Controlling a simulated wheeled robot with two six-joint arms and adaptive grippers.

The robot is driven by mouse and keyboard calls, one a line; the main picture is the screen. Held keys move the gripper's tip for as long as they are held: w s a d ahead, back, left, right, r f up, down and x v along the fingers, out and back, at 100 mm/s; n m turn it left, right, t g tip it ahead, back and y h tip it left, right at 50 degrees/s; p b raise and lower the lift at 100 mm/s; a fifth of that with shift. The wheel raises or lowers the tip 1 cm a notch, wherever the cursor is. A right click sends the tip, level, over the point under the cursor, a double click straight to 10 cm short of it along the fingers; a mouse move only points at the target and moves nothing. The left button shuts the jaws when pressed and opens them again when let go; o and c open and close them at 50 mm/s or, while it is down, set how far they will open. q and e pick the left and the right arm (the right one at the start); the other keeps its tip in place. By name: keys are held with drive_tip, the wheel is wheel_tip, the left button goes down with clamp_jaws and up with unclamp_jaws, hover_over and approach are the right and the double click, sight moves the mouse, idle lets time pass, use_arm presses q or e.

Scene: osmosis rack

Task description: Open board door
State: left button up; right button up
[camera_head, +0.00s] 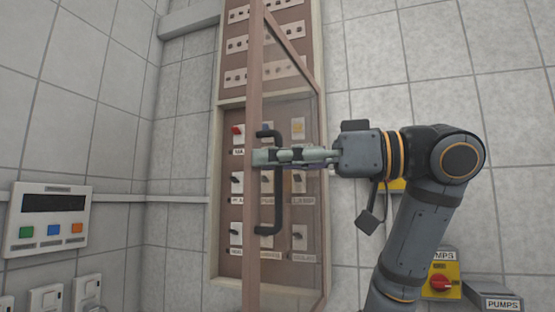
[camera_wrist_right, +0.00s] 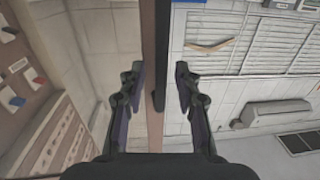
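The board door (camera_head: 253,110), a brown frame with a clear pane, stands swung out from the wall board (camera_head: 232,92), its free edge toward me. The black handle (camera_head: 267,230) is on this door. My right gripper (camera_head: 262,157) reaches in from the right at the handle's height. In the right wrist view, the right gripper (camera_wrist_right: 159,74) is open, with one finger on each side of the door's edge (camera_wrist_right: 155,40) and a visible gap beside each. A dark strip of the handle (camera_wrist_right: 159,100) shows between the fingers. My left gripper is not in view.
Switches and a red button (camera_head: 237,130) sit on the board behind the door. A panel with coloured buttons (camera_head: 46,218) is on the left wall. A yellow box with a red knob (camera_head: 440,283) is at lower right.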

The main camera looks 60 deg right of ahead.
drive_tip(key=v, duration=0.7)
drive_tip(key=shift+s, duration=0.25)
drive_tip(key=shift+d, duration=0.1)
drive_tip(key=shift+r, duration=0.15)
